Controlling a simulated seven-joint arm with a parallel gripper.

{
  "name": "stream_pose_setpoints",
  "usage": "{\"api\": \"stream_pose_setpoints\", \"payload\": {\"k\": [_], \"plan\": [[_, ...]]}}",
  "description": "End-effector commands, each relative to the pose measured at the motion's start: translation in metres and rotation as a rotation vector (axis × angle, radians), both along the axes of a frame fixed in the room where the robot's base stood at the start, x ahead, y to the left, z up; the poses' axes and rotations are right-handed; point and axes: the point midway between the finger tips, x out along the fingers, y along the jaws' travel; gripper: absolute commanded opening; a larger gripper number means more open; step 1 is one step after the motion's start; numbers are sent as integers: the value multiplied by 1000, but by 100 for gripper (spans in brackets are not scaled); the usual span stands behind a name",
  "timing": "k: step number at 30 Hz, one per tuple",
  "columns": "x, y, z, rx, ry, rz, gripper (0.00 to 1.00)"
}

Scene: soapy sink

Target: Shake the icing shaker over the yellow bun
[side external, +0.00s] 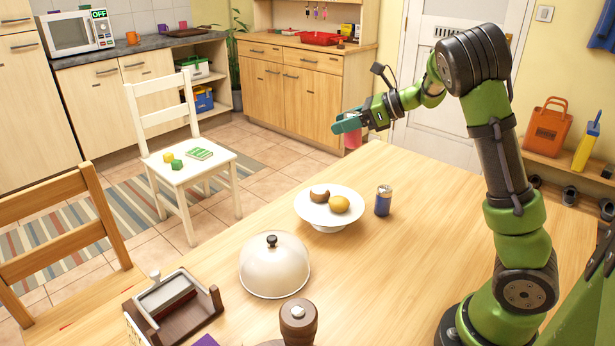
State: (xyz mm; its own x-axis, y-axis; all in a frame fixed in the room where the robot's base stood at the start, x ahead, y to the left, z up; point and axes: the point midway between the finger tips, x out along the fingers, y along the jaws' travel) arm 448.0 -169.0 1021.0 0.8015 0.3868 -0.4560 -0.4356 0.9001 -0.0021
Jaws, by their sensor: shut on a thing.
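The yellow bun (339,204) sits at the front right of a white footed plate (316,222) on the wooden table. My gripper (346,126), with teal fingers, is up in the air beyond the plate. It is shut on a small pinkish-red thing (352,140), perhaps the icing shaker; the fingers cover its upper part. It appears well above the bun and apart from it. A blue shaker with a silvery top (383,201) stands upright on the table, just right of the plate.
A brown bun (319,193) sits beside the yellow one on the plate. A domed cover (274,267) stands in front of the plate, with a brown wooden mill (298,322) and a wooden holder (174,307) nearer. The table right of the blue shaker is clear.

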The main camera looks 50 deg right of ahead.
Motion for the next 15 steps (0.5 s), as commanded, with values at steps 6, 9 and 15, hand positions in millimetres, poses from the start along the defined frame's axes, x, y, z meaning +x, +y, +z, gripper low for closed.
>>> {"api": "stream_pose_setpoints", "payload": {"k": [6, 9, 15], "plan": [[-21, 9, -7, -39, 69, 109, 15], [-30, 17, -13, -61, 101, 176, 15], [-44, 35, -25, -109, 161, 304, 15]]}}
